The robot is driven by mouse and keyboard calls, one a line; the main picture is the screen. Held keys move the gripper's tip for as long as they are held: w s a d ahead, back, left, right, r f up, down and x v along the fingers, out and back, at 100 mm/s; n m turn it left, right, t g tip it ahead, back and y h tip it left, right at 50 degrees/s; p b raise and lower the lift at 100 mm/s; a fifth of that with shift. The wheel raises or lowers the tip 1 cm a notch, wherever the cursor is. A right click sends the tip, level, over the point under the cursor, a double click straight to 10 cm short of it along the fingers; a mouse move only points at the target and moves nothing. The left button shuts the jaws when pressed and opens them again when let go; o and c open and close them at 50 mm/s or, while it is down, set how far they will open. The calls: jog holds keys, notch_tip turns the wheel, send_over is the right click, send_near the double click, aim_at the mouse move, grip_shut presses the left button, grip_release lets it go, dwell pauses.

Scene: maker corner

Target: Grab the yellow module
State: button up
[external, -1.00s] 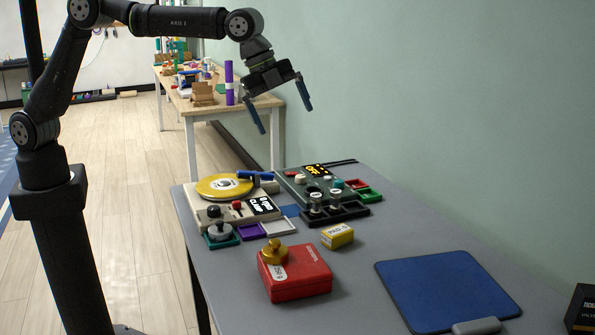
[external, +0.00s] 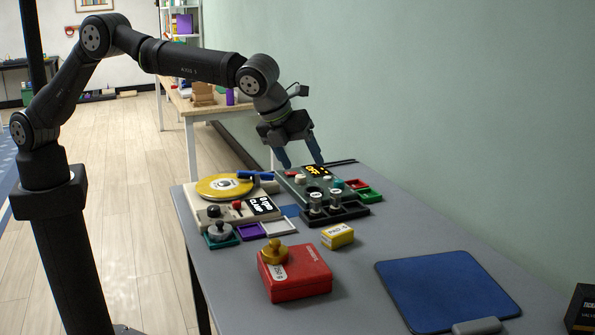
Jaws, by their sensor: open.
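The yellow module (external: 338,237) is a small yellow block with a white label. It lies on the grey table (external: 378,224), behind and to the right of a red box. My gripper (external: 301,165) is open and empty, with its blue fingers pointing down. It hangs above the back of the table, over the dark green device, and is well apart from the yellow module.
A red box (external: 300,278) with a yellow knob stands at the front. A turntable-like device with a yellow disc (external: 224,186) and a dark green device (external: 296,183) with a lit display stand behind. A blue mat (external: 446,289) lies at right.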

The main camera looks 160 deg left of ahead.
jog(key=w+f+m+g+y, duration=0.1)
jog(key=w+f+m, duration=0.3)
jog(key=f+m, duration=0.15)
send_near(336, 230)
jog(key=x, duration=0.4)
jog(key=shift+w+a+f, duration=0.1)
jog(key=shift+w+a, duration=0.05)
jog(key=shift+w, duration=0.15)
jog(key=shift+s+x, duration=0.1)
jog(key=shift+x, duration=1.2)
jog(key=shift+s+x, duration=0.15)
jog(key=shift+x, duration=1.15)
jog(key=c, duration=1.1)
